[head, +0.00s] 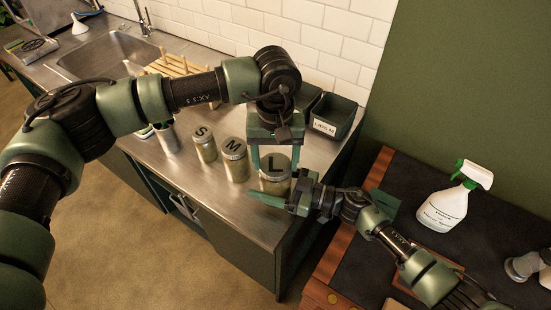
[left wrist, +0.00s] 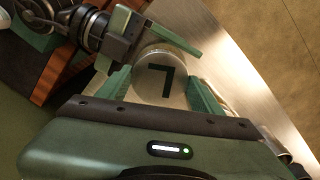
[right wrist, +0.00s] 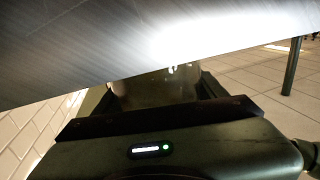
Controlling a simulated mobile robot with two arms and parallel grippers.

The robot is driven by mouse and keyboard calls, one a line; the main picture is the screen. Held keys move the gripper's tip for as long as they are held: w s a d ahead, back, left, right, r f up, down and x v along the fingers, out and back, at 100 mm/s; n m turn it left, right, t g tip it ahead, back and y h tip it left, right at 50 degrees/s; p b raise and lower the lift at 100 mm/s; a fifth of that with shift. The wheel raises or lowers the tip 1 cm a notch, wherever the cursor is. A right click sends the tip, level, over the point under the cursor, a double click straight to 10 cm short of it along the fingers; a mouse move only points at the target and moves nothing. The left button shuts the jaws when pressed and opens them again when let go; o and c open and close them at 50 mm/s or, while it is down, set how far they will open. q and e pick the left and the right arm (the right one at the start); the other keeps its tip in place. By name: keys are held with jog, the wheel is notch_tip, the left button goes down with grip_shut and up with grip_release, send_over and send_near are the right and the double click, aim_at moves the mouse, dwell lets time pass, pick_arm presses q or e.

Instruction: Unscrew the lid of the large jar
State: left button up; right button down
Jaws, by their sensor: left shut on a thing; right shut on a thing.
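The large jar (head: 273,187) stands on the steel counter, with a round lid (head: 275,165) marked "L" on top. My left gripper (head: 276,170) reaches down from above and is shut on the lid, one finger on each side. The lid (left wrist: 160,75) also shows between those fingers in the left wrist view. My right gripper (head: 272,196) comes in from the right and is shut on the jar's body, below the lid. In the right wrist view the jar's body (right wrist: 150,92) is dim between the fingers. The lid appears seated on the jar.
Jars marked "S" (head: 205,147) and "M" (head: 235,162) stand left of the large jar. A dark labelled bin (head: 332,118) is behind it. A spray bottle (head: 445,205) stands on the dark surface at right. The counter's front edge is close to the large jar.

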pick_arm(q)
jog(key=n, duration=1.3)
jog(key=shift+n, duration=0.4)
jog(key=n, duration=0.6)
jog(key=shift+r+n, duration=0.1)
jog(key=shift+n, duration=0.2)
jog(key=n, duration=0.6)
jog(key=shift+n, duration=0.4)
jog(key=n, duration=0.6)
jog(key=shift+n, duration=0.3)
jog(key=n, duration=0.8)
jog(key=shift+n, duration=0.4)
jog(key=n, duration=0.4)
jog(key=shift+r+n, duration=0.1)
jog(key=shift+n, duration=0.2)
jog(key=shift+w+r, duration=0.1)
jog(key=shift+r, duration=0.1)
